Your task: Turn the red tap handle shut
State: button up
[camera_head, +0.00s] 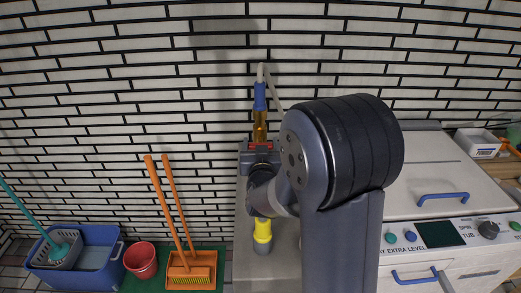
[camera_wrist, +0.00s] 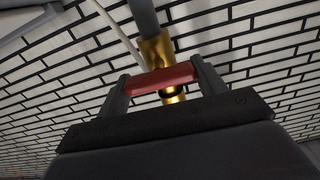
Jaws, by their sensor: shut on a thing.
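The red tap handle (camera_wrist: 160,79) lies crosswise between the two fingers of my gripper (camera_wrist: 163,84) in the wrist view, with a finger at each end. My gripper is shut on it. Behind the handle is the brass tap body (camera_wrist: 157,48), with a grey pipe above it. In the head view the brass tap (camera_head: 260,127) hangs below a blue pipe sleeve (camera_head: 260,97) on the wall, and a bit of the red handle (camera_head: 260,145) shows at my gripper (camera_head: 259,148). My arm hides part of the area around it.
A washing machine (camera_head: 465,190) with blue handles stands at the right. A yellow and grey fitting (camera_head: 262,232) is below my gripper. Orange brooms (camera_head: 165,210), a red bucket (camera_head: 141,260) and a blue mop bucket (camera_head: 80,262) stand at the lower left. The wall is close behind the tap.

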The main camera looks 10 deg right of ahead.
jog(key=o, duration=1)
jog(key=s, duration=0.3)
jog(key=s+a+b, duration=0.1)
jog(key=s, duration=0.3)
jog(key=s+a, duration=0.1)
jog(key=s, duration=0.2)
jog(key=shift+s, duration=0.3)
jog(key=w, duration=0.3)
jog(key=w+d+p, duration=0.1)
jog(key=w, duration=0.3)
jog(key=w+d, duration=0.1)
jog(key=w, duration=0.3)
jog(key=shift+r+p, duration=0.1)
jog(key=shift+p, duration=0.25)
jog(key=shift+s+n+p, duration=0.2)
jog(key=shift+n+p, duration=0.2)
jog(key=shift+p, duration=0.15)
